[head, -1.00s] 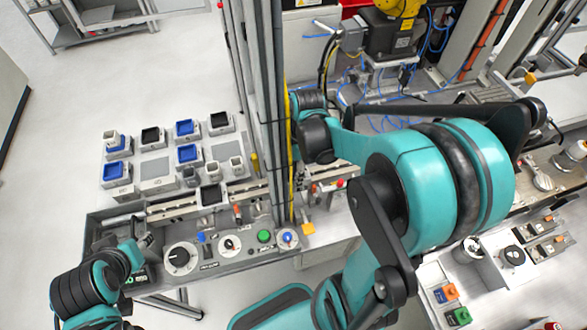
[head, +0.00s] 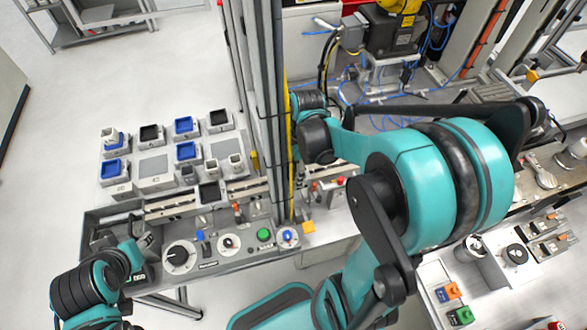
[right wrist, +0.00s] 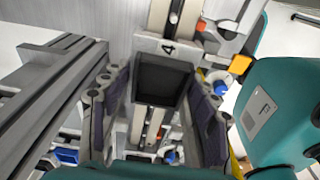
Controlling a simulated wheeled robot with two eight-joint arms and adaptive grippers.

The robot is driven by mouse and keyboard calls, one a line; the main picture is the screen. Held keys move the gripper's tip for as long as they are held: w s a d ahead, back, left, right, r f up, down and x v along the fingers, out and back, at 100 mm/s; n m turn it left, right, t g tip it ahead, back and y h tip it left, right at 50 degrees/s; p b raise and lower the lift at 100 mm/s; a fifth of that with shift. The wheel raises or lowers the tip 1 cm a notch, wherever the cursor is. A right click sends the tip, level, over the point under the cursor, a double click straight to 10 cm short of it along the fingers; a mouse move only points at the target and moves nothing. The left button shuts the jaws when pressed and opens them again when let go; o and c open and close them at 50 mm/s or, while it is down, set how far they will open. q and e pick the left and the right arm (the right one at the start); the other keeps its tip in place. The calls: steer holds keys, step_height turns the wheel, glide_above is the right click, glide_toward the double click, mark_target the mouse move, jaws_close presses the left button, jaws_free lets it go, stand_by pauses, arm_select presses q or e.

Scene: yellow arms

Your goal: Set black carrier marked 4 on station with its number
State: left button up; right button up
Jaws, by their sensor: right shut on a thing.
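The black carrier (right wrist: 162,80) has a dark square well with a grey rim, and a pale edge beside it bears the number 4 (right wrist: 168,47). My right gripper (right wrist: 160,105) is shut on it, one finger at each side, above a rail. In the head view the right gripper is mostly hidden behind the posts and my forearm. A similar black carrier (head: 210,193) shows at the rail of the left bench; I cannot tell whether it is the same one. Station numbers are too small to read in the head view.
Several black and blue carriers stand on a pale board (head: 153,167) at the left. Upright posts (head: 265,110) rise between this board and my right arm. A control panel (head: 215,245) with knobs and a green button (head: 264,235) lies in front.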

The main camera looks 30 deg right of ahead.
steer(key=shift+f, duration=0.1)
steer(key=o, duration=1.5)
steer(key=shift+r+p, duration=2.85)
steer(key=shift+r, duration=0.7)
steer(key=shift+s+f, duration=0.1)
